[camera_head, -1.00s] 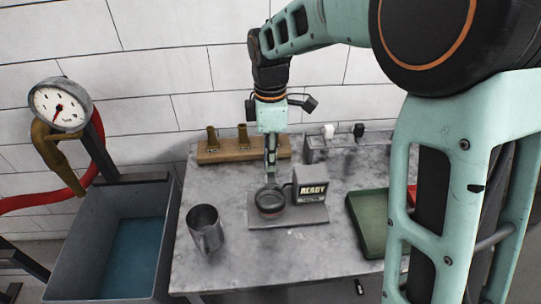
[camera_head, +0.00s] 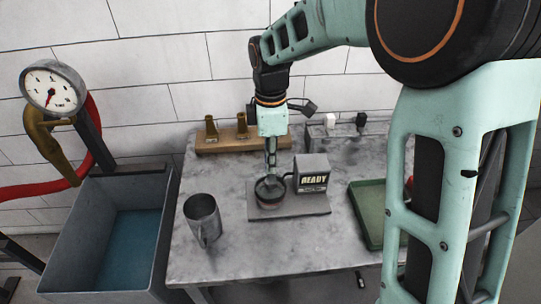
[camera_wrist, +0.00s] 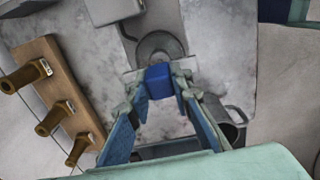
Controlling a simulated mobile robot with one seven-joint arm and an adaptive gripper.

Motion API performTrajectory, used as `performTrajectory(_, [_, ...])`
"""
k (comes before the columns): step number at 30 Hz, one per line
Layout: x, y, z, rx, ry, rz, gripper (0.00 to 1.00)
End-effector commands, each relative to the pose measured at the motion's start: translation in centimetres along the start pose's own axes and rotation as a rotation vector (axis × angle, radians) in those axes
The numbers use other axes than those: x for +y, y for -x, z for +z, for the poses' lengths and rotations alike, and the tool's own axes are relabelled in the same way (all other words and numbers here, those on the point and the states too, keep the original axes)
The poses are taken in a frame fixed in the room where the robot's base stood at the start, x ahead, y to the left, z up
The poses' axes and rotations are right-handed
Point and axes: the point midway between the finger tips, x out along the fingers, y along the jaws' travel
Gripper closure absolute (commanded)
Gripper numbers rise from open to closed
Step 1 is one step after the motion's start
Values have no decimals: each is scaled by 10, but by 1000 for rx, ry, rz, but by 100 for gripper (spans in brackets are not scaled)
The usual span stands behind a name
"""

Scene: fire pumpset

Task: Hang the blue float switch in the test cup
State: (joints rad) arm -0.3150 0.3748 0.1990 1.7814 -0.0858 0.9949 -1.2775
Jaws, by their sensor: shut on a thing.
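The test cup (camera_head: 269,201) is a small round cup on a grey stand plate on the bench. It also shows in the wrist view (camera_wrist: 153,43), just beyond my fingertips. My gripper (camera_wrist: 160,84) points down over the cup and is shut on the blue float switch (camera_wrist: 159,75), which shows as a blue block between the fingertips. In the head view my gripper (camera_head: 270,174) reaches down to the cup's mouth. The float is too small and hidden there to tell whether it hangs inside the cup or touches its rim.
A READY display box (camera_head: 313,177) stands right beside the cup. A metal jug (camera_head: 203,222) is at the left, a green tray (camera_head: 368,218) at the right. Behind are a wooden block (camera_head: 225,145) with brass pieces and a rack with white and black items (camera_head: 345,141).

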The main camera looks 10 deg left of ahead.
Motion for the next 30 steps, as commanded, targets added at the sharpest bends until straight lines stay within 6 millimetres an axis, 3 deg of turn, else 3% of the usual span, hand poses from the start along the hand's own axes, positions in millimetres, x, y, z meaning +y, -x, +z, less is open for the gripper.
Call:
performTrajectory(18, [0,-43,0,0,1,0,100])
performTrajectory(30, [0,-45,0,0,0,0,100])
